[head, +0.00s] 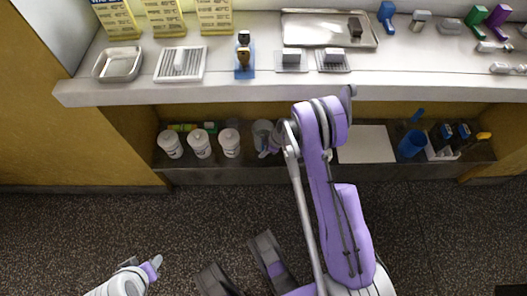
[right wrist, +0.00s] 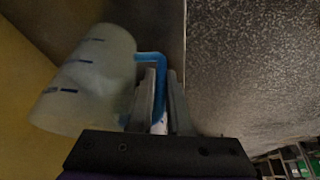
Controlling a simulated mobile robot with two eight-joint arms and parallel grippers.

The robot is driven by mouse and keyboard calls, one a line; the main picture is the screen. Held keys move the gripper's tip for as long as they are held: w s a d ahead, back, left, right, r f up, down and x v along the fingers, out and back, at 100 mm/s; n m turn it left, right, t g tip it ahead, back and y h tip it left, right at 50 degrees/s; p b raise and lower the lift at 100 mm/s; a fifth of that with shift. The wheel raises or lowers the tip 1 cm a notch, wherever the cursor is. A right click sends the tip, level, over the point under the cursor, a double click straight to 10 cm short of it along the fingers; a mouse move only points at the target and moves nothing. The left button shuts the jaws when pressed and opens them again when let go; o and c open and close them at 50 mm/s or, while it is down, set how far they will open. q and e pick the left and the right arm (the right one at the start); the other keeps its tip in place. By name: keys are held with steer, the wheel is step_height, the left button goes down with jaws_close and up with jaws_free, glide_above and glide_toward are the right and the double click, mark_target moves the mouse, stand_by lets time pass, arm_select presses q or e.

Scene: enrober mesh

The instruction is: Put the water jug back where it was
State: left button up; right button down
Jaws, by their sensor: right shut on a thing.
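The water jug (right wrist: 88,82) is a translucent, whitish vessel with blue marks and a blue handle (right wrist: 150,57). In the right wrist view it lies to the left of my fingers. My right gripper (right wrist: 158,95) is shut on the blue handle. In the head view the jug (head: 261,130) shows at the lower shelf, partly hidden by my right gripper (head: 270,150) and arm. I cannot tell whether its base touches the shelf. My left gripper (head: 148,265) is low at the left, over the floor and away from everything; its opening is unclear.
On the lower shelf (head: 215,174), several white tubs (head: 200,144) stand left of the jug. A white board (head: 366,144), a blue cup (head: 411,144) and a caddy are to the right. The counter (head: 220,88) overhangs the shelf and holds trays and small tools.

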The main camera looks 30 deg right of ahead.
steer(key=c, duration=0.9)
jaws_free()
steer(key=shift+f, duration=0.1)
steer(key=shift+o, duration=0.2)
steer(key=shift+r+p, duration=0.3)
steer(key=p+v, duration=0.2)
steer(key=v, duration=0.9)
steer(key=shift+s+d+r+p, duration=0.15)
steer(key=shift+r+p, duration=0.15)
steer(key=shift+r, duration=0.05)
